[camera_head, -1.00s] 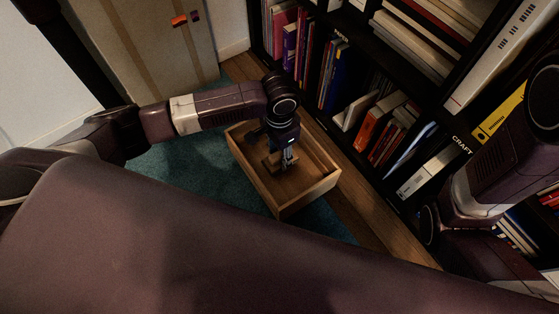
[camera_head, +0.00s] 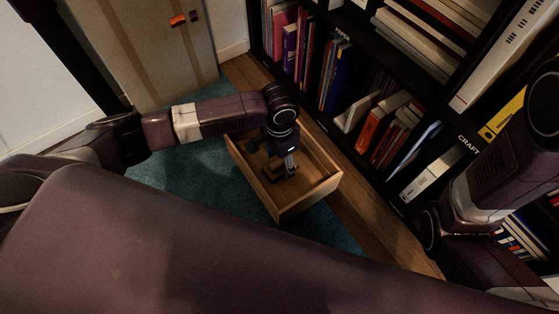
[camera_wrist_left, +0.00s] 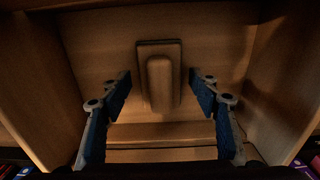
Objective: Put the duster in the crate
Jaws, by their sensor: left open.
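The wooden crate (camera_head: 312,196) stands on the floor on a teal rug, and its walls also show in the wrist view (camera_wrist_left: 283,85). The duster, a wooden block with a rounded raised handle (camera_wrist_left: 161,78), lies on the crate's floor between its walls. My left gripper (camera_head: 290,168) points down into the crate, close to the duster. In the wrist view its two blue-padded fingers stand apart on either side of the handle, with a gap on each side. They hold nothing. In the head view the hand partly hides the duster. My right gripper is not visible.
A dark bookshelf (camera_head: 352,62) full of books and binders stands close along the crate's right side. A taped cardboard box (camera_head: 160,55) stands at the back left. Bare rug (camera_head: 190,180) lies left of the crate.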

